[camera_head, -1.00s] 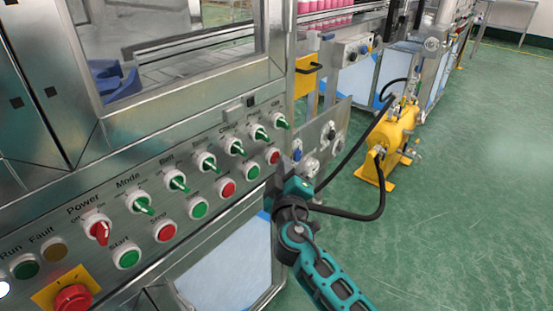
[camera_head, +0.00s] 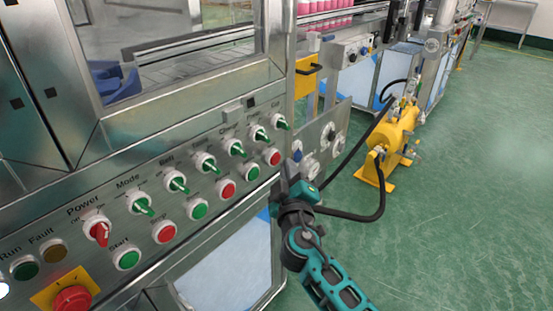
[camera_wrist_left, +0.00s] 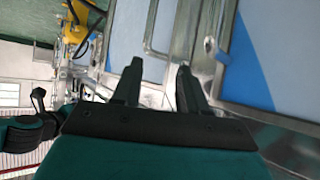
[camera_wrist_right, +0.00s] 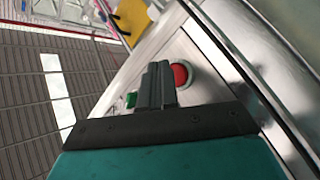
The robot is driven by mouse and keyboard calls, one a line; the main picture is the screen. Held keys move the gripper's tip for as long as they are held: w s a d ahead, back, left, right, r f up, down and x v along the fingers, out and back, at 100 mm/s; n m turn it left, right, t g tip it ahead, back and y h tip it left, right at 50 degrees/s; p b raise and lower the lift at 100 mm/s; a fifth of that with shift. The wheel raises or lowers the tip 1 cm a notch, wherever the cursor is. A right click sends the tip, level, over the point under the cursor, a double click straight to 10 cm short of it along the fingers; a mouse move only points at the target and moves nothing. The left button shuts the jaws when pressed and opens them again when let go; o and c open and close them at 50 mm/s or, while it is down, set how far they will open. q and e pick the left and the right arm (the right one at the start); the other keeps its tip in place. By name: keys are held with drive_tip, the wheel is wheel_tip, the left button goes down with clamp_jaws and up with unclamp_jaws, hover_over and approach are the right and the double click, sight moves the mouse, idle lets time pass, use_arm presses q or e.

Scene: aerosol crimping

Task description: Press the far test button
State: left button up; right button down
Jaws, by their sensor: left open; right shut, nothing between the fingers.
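The far end of the button row on the steel control panel (camera_head: 110,185) has a red button (camera_head: 272,157), with a green button (camera_head: 252,173) beside it. In the right wrist view a red button (camera_wrist_right: 181,75) shows just right of the shut fingers (camera_wrist_right: 156,75). My left gripper (camera_wrist_left: 157,75) is open and empty in the left wrist view; it is not in the head view.
Green selector switches (camera_head: 278,122) stick out above the buttons. A red emergency stop (camera_head: 72,298) on a yellow plate is at the near end. A yellow tank (camera_head: 397,133) with a black hose (camera_head: 370,216) stands on the floor behind my right arm. The green floor at right is clear.

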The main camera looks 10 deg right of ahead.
use_arm(q)
drive_tip(key=shift+d+r, duration=0.15)
drive_tip(key=shift+r, duration=0.05)
use_arm(e)
drive_tip(key=s+d, duration=0.1)
drive_tip(key=s, duration=0.1)
drive_tip(key=s+d, duration=0.2)
idle(0.3)
idle(0.3)
